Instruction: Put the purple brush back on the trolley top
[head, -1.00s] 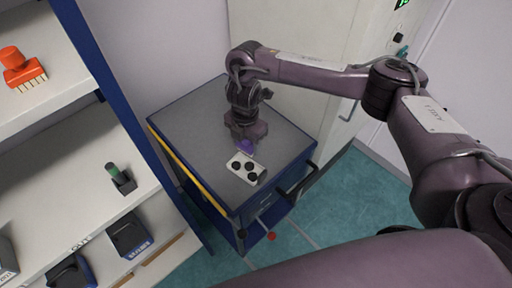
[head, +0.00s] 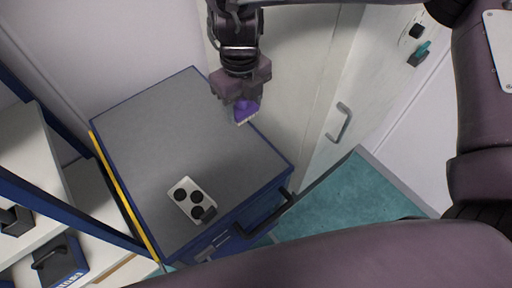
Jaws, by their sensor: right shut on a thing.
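The purple brush (head: 246,111) is in my right gripper (head: 241,97), which is shut on it. Its pale bristles point down. The brush shows over the far right part of the grey trolley top (head: 165,130), near its right edge. I cannot tell whether the bristles touch the top or hang just above it. My left gripper does not show in the head view.
A white block with several black round holes or knobs (head: 192,199) sits on the trolley top near its front. The trolley's dark handle (head: 268,215) juts out at the front right. Shelves (head: 30,150) stand at the left, a pale cabinet (head: 300,90) behind. The middle of the top is clear.

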